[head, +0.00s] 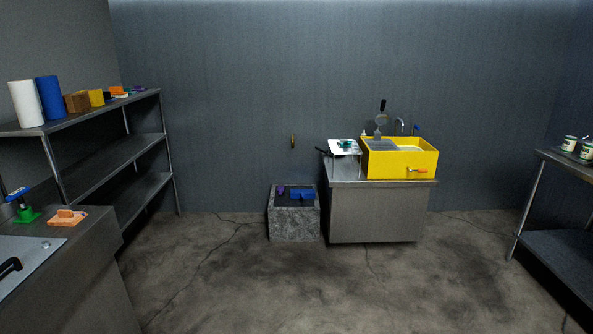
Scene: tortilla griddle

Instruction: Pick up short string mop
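I cannot make out a short string mop for certain in the head view. A grey stone basin (294,226) stands on the floor against the back wall. A blue object (302,194) and a small purple object (281,190) show at its top; both are too small to identify. A green item (27,214) with a blue upper part stands on the counter at the near left. Neither of my grippers is in view.
A metal cabinet (375,215) with a yellow sink (400,165) stands right of the basin. A metal shelf (125,150) stands left, a steel counter (85,245) near left, another metal shelf (560,250) right. The middle floor (300,290) is clear.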

